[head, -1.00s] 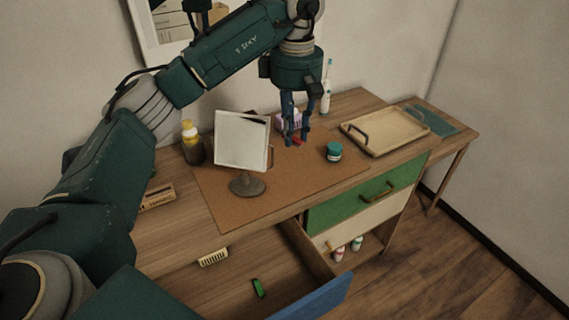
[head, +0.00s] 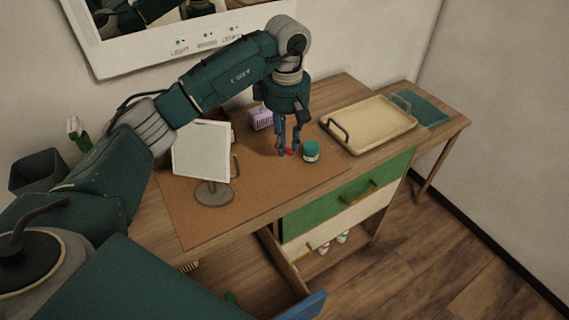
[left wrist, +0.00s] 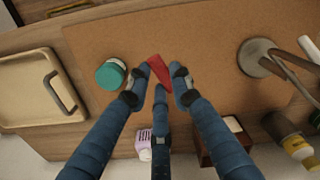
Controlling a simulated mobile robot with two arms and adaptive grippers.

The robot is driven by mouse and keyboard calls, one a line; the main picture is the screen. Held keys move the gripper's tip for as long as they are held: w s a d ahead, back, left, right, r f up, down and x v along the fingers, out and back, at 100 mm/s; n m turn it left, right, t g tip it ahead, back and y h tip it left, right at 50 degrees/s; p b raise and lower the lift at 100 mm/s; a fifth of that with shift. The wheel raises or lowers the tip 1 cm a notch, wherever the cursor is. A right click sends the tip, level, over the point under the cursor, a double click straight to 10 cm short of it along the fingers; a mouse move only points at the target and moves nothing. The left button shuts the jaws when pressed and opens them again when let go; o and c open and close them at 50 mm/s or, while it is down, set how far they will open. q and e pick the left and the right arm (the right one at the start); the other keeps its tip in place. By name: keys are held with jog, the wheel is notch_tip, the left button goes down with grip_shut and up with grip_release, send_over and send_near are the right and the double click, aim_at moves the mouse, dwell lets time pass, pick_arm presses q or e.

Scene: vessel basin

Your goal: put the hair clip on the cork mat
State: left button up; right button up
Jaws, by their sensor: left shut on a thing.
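The hair clip (head: 290,152) is small and red. It also shows in the left wrist view (left wrist: 158,70), between the fingertips and partly covered by them. My left gripper (head: 286,154) points down over the right back part of the cork mat and is shut on the hair clip. The cork mat (head: 240,182) is a brown sheet on the desk, and it fills much of the left wrist view (left wrist: 205,45). The clip is over or at the mat; I cannot tell if it touches. My right gripper is not in view.
A teal-lidded jar (head: 311,151) stands close right of the gripper. A square mirror on a stand (head: 201,150) is on the mat to the left. An open drawer is below.

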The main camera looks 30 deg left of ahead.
aim_at(286, 175)
pick_arm(q)
notch_tip(286, 175, down, 9)
jog(key=shift+f+p, duration=0.1)
jog(key=shift+p, duration=0.7)
jog(key=shift+f, duration=0.1)
jog(key=o, duration=0.7)
jog(key=shift+r, duration=0.45)
notch_tip(286, 175, up, 11)
jog(key=b, duration=0.3)
jog(key=shift+f, duration=0.2)
jog(key=shift+r, duration=0.4)
